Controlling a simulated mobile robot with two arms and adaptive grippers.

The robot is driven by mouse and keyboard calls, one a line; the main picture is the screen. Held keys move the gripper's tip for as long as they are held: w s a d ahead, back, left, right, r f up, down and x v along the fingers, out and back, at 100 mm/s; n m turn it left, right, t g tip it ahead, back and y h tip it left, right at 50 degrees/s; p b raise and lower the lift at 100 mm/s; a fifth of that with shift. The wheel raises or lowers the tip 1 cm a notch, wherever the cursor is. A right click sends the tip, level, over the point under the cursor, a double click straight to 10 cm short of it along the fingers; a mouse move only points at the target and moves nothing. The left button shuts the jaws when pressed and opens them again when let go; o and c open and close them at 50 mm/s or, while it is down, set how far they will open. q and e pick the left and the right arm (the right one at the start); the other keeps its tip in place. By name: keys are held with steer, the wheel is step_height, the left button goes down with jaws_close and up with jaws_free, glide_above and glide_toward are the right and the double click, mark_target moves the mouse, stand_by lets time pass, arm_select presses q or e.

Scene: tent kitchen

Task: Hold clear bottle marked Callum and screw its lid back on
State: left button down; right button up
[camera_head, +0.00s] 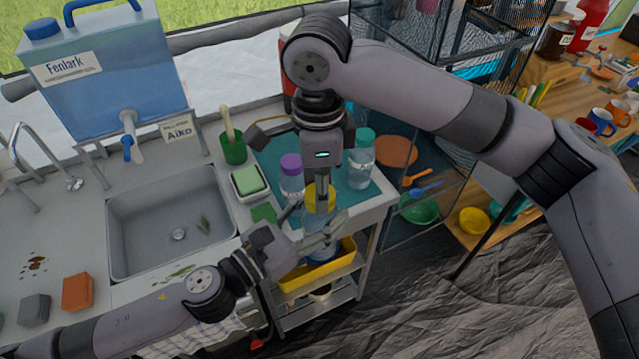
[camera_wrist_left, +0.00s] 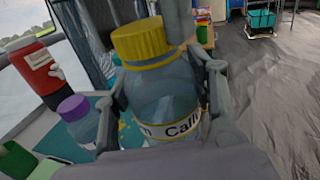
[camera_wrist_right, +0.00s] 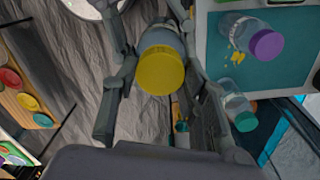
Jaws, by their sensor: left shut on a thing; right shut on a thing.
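The clear bottle marked Callum (camera_wrist_left: 162,105) stands about upright between my left gripper's fingers, over the front edge of the counter. Its label reads "Callum" in part. My left gripper (camera_head: 318,238) is shut on the bottle's body from the left. The yellow lid (camera_wrist_left: 143,40) sits at the top of the bottle's neck; how tightly it is screwed I cannot tell. My right gripper (camera_head: 320,190) comes down from above and is shut on the lid, which also shows in the right wrist view (camera_wrist_right: 161,70). The lid partly hides the bottle there.
A purple-lidded bottle (camera_head: 291,178) and a teal-lidded bottle (camera_head: 361,165) stand close behind on the teal mat (camera_head: 268,162). A yellow tray (camera_head: 310,275) is on the shelf below. The sink (camera_head: 170,230) is at left.

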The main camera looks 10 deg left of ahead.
steer(key=o, duration=0.7)
steer(key=shift+r, duration=2.3)
steer(key=shift+c, duration=0.5)
